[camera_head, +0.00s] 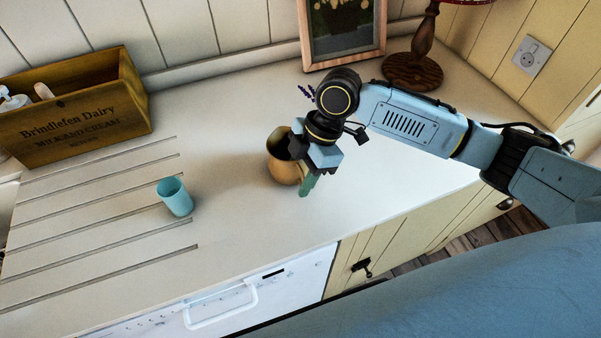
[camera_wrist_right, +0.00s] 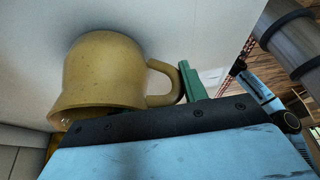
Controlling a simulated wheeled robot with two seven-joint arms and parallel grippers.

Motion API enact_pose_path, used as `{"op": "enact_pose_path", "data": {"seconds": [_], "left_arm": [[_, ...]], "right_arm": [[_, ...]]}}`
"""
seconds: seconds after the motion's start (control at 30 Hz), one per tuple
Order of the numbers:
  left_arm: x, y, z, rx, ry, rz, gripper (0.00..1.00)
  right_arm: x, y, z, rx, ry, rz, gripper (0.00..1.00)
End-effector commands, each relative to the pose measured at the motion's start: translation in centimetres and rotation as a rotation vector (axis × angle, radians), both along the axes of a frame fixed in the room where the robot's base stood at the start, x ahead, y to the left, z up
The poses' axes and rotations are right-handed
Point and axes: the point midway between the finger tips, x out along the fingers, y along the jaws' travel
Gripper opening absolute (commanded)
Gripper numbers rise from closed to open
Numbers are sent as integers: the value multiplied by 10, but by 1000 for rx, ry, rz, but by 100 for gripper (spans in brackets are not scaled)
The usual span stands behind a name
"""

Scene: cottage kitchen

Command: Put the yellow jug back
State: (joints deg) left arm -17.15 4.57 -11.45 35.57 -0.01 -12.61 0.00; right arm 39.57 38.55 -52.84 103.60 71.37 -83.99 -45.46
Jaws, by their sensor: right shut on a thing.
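The yellow jug (camera_head: 284,170) is on the white counter (camera_head: 236,200), right of the blue cup, in the head view. My right gripper (camera_head: 308,182) comes down at its right side and hides part of it. In the right wrist view the jug (camera_wrist_right: 100,72) shows with its handle (camera_wrist_right: 163,84) toward the green fingertips (camera_wrist_right: 190,82). The gripper is shut on the handle. I cannot tell whether the jug's base touches the counter. My left gripper is not in view.
A light blue cup (camera_head: 175,197) stands on the grooved drainer part of the counter. A wooden crate (camera_head: 75,118) is at the back left. A picture frame (camera_head: 343,62) and a lamp base (camera_head: 412,72) stand behind my right arm. The counter's front edge is near.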

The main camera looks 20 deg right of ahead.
Motion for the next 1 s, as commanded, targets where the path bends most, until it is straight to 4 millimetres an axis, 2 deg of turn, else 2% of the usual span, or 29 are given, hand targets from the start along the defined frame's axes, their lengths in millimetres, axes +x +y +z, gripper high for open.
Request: {"op": "enact_pose_path", "data": {"seconds": [0.27,0.3,0.47,0.77,0.87,1.0], "left_arm": [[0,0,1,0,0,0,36],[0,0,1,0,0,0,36],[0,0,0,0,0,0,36],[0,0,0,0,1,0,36],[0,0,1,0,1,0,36],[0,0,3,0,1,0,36]], "right_arm": [[1,0,-1,1,-2,-1,0],[0,0,-2,0,0,-1,45],[0,0,-2,0,0,-1,64],[0,0,1,0,-1,0,64],[2,-4,9,-2,-3,-2,64],[4,-13,32,-2,-4,-3,64]]}}
